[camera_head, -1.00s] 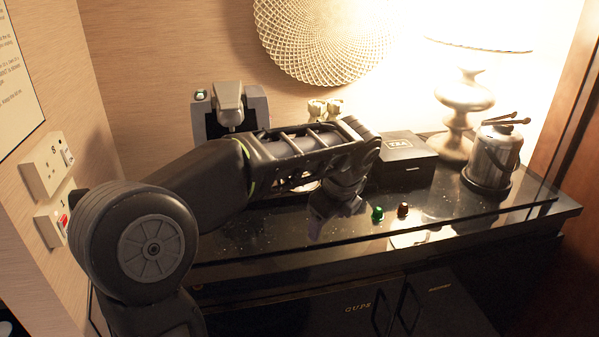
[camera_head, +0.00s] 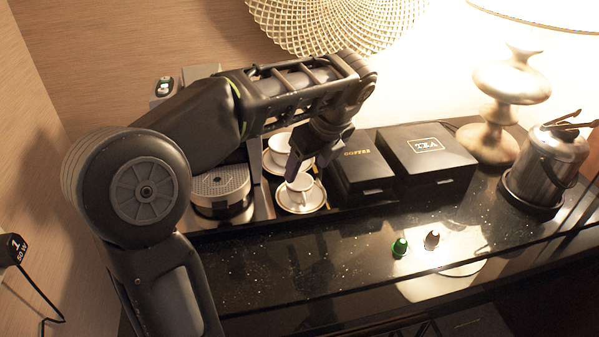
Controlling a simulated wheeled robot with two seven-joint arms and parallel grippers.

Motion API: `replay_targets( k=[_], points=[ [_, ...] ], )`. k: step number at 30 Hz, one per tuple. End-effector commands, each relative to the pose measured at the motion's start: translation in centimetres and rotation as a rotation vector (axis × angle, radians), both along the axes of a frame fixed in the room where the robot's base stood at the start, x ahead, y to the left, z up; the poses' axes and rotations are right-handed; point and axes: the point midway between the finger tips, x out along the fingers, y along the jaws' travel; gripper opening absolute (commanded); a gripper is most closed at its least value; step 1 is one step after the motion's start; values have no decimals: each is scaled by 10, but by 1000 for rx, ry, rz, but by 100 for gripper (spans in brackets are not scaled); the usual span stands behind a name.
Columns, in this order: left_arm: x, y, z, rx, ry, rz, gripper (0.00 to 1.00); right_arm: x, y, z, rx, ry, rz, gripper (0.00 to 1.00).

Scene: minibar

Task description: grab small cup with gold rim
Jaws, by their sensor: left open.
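A small white cup (camera_head: 300,188) stands on a white saucer (camera_head: 318,201), in the middle of the picture. A second white cup (camera_head: 279,144) on its own saucer is just behind it, partly hidden by my arm. Whether either rim is gold is too small to tell. My left gripper (camera_head: 296,172) reaches down from the right end of my left arm. Its open fingers are at the front cup, overlapping its upper left part. I cannot tell whether they touch it. My right gripper is not in view.
A coffee machine (camera_head: 222,190) stands left of the cups. A black coffee box (camera_head: 361,172) and tea box (camera_head: 426,155) stand close on the right. Green (camera_head: 400,247) and brown (camera_head: 432,239) capsules lie in front. A lamp (camera_head: 511,95) and metal ice bucket (camera_head: 548,163) are farther right.

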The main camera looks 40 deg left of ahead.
Motion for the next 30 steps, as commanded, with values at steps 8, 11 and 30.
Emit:
replay_targets(
  k=[8, 11, 30],
  points=[
    [0, 0, 0, 0, 0, 0, 68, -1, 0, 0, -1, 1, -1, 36],
    [0, 0, -1, 0, 0, 0, 68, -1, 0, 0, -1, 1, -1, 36],
    [3, 10, -26, 0, 0, 0, 68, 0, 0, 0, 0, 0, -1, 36]
  ],
)
